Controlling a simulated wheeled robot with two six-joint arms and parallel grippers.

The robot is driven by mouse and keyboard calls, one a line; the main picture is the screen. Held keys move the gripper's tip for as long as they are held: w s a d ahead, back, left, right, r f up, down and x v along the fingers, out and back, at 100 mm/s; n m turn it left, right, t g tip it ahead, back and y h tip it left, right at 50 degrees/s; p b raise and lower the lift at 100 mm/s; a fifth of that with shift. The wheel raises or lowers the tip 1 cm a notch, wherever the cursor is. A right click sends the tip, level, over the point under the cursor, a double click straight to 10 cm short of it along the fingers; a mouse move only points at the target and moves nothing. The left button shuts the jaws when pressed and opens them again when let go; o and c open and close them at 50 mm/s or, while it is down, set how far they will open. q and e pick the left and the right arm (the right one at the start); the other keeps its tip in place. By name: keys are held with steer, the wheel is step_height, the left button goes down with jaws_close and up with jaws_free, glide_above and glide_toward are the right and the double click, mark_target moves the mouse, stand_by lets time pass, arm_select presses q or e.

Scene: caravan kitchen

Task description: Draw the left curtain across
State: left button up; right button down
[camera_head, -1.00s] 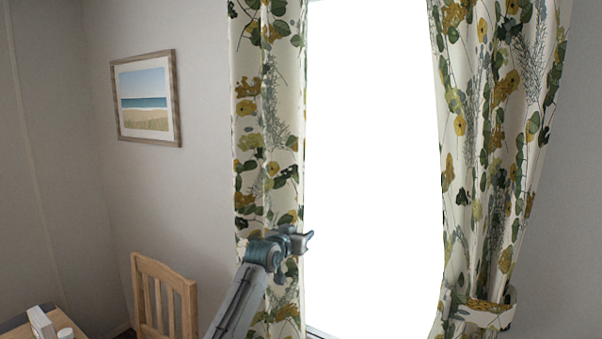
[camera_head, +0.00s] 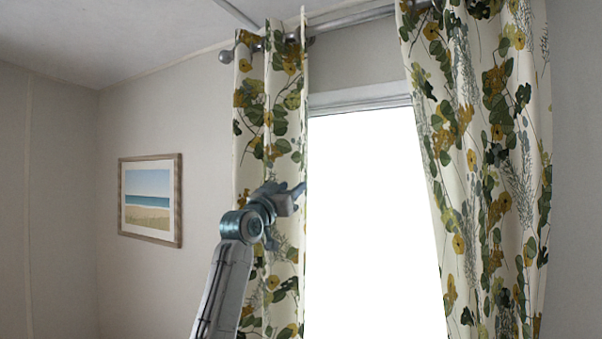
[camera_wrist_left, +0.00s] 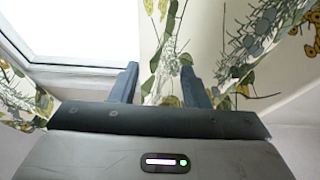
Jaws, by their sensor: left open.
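The left curtain (camera_head: 272,110), cream with green and mustard leaves, hangs gathered in a narrow strip at the left side of the bright window (camera_head: 370,220). My left gripper (camera_head: 296,194) is in front of this curtain, near its inner edge. In the left wrist view the two fingers of my left gripper (camera_wrist_left: 160,86) stand apart, with patterned curtain cloth (camera_wrist_left: 168,50) showing between and beyond them. I cannot tell whether the cloth touches the fingers. My right gripper is not in view.
A silver curtain rod (camera_head: 355,20) runs above the window. The right curtain (camera_head: 485,170) hangs at the window's right side. A framed beach picture (camera_head: 150,200) is on the left wall. The space in front of the window looks clear.

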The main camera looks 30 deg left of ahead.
mark_target(301, 180)
arm_select(q)
steer(key=p+x, duration=0.2)
steer(key=x, duration=0.3)
steer(key=shift+d+r+p, duration=0.1)
steer(key=shift+r+p, duration=0.15)
steer(key=shift+p, duration=0.1)
steer(key=shift+w+f, duration=0.1)
steer(key=shift+w, duration=0.3)
steer(key=shift+c, duration=0.4)
jaws_close()
